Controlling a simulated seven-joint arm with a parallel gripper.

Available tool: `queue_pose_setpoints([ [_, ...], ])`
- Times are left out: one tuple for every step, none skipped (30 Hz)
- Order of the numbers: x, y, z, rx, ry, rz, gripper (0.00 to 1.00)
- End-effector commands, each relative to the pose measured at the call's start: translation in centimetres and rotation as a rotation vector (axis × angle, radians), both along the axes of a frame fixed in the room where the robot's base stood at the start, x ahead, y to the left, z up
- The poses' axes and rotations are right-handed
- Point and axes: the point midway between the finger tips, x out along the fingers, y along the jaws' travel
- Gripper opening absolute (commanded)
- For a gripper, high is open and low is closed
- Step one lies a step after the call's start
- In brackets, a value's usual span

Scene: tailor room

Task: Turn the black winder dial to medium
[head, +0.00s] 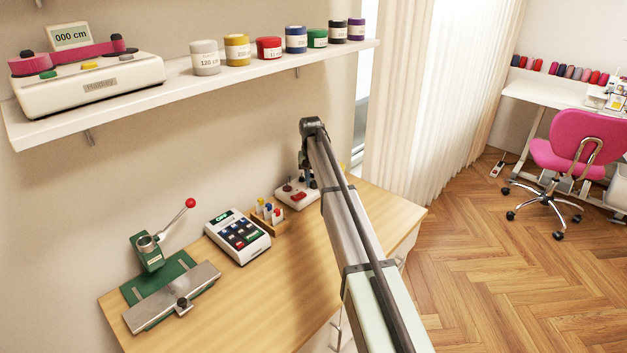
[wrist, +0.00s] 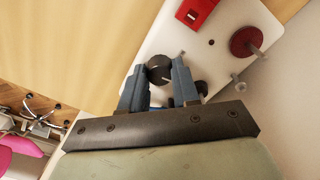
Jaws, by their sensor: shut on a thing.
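The winder is a white machine (wrist: 225,70) on the wooden table, with a red part at one end and a red spool-like disc (wrist: 246,42) on a metal spindle. Its black dial (wrist: 158,66) shows in the wrist view. My gripper (wrist: 158,74) is shut on this dial, one blue-grey finger on each side. The fingers cover part of the dial, and I cannot read its setting. In the head view the winder (head: 292,196) sits toward the table's far end, partly hidden by my arm.
Left of the winder on the table (head: 285,290) are a small rack (head: 268,214) of colored items, a keypad device (head: 238,238) and a green press (head: 152,254).

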Motion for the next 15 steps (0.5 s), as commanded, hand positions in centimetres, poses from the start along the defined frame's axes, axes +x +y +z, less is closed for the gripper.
queue_pose_setpoints([
  [0.03, 0.0, 0.05, 0.0, 0.0, -0.019, 0.0],
  [0.03, -0.01, 0.05, 0.0, 0.0, -0.029, 0.0],
  [0.03, -0.01, 0.05, 0.0, 0.0, -0.043, 0.0],
  [0.03, 0.0, 0.05, 0.0, 0.0, -0.051, 0.0],
  [0.03, -0.01, 0.05, 0.0, -0.001, -0.057, 0.0],
  [0.03, 0.0, 0.05, 0.0, 0.0, -0.066, 0.0],
  [0.03, -0.01, 0.05, 0.0, 0.0, -0.072, 0.0],
  [0.03, -0.01, 0.05, 0.0, 0.0, -0.076, 0.0],
  [0.03, 0.0, 0.05, 0.0, -0.001, -0.081, 0.0],
  [0.03, -0.01, 0.05, 0.0, 0.0, -0.083, 0.0],
  [0.03, -0.01, 0.05, 0.0, 0.0, -0.085, 0.0],
  [0.03, -0.01, 0.05, 0.0, 0.0, -0.087, 0.0],
  [0.03, -0.01, 0.05, 0.0, 0.0, -0.088, 0.0],
  [0.03, -0.01, 0.05, 0.0, 0.0, -0.088, 0.0],
  [0.03, -0.01, 0.05, 0.0, 0.0, -0.089, 0.0],
])
